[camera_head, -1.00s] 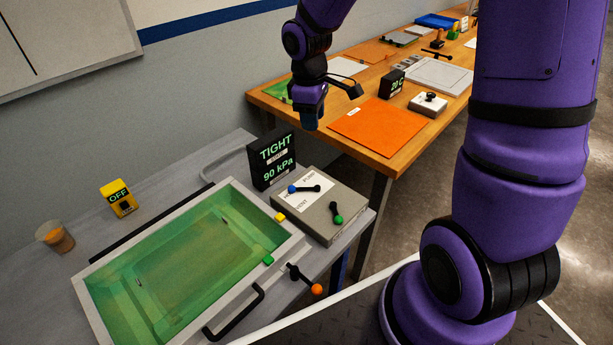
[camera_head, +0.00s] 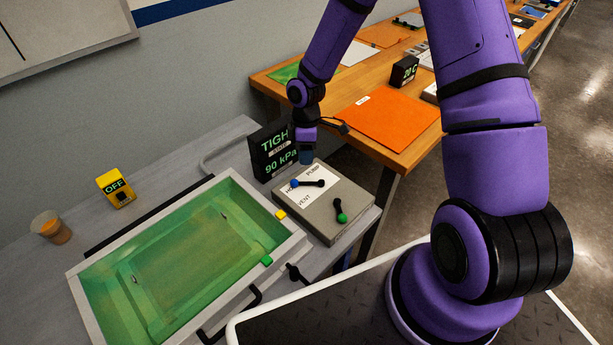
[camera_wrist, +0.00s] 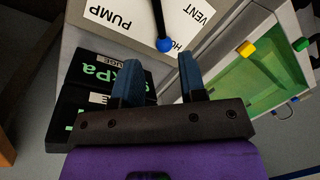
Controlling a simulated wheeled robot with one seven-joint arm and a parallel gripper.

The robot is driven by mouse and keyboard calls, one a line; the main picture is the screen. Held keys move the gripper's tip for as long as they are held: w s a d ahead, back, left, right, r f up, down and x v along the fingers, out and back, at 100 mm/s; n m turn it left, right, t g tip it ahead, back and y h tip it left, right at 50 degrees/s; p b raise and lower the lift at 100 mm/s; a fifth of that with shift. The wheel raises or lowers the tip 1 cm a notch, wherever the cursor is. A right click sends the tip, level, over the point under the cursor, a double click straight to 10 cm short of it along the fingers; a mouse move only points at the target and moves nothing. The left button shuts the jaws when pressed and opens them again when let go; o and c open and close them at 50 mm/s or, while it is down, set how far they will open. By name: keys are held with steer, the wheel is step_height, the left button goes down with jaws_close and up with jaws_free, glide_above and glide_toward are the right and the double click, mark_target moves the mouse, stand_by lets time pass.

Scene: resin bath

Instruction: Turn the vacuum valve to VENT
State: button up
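The vacuum valve is a black lever (camera_head: 312,183) with a blue knob (camera_head: 294,183) on a grey box (camera_head: 325,222). Its label plate (camera_head: 322,195) reads PUMP, HOLD and VENT, with HOLD partly covered; the blue knob lies at HOLD. In the wrist view the blue knob (camera_wrist: 164,45) shows just beyond the fingertips, with the lever (camera_wrist: 158,17) running up out of frame. My gripper (camera_wrist: 159,62) is open and empty, its two blue fingers on either side of the knob's line. In the head view my gripper (camera_head: 306,158) hangs just behind the box, above the valve's far side.
A display (camera_head: 272,152) reading 90 kPa stands behind the box, close to my gripper and partly hidden by it. The green resin bath (camera_head: 190,255) lies left. A yellow OFF switch (camera_head: 116,187) and a cup (camera_head: 50,227) stand further left.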

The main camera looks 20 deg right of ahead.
mark_target(306, 182)
steer(key=f, duration=0.2)
steer(key=s+f, duration=0.1)
steer(key=f, duration=0.5)
steer(key=shift+s+a+f, duration=0.15)
steer(key=shift+s+a, duration=0.15)
steer(key=shift+a, duration=0.05)
jaws_close()
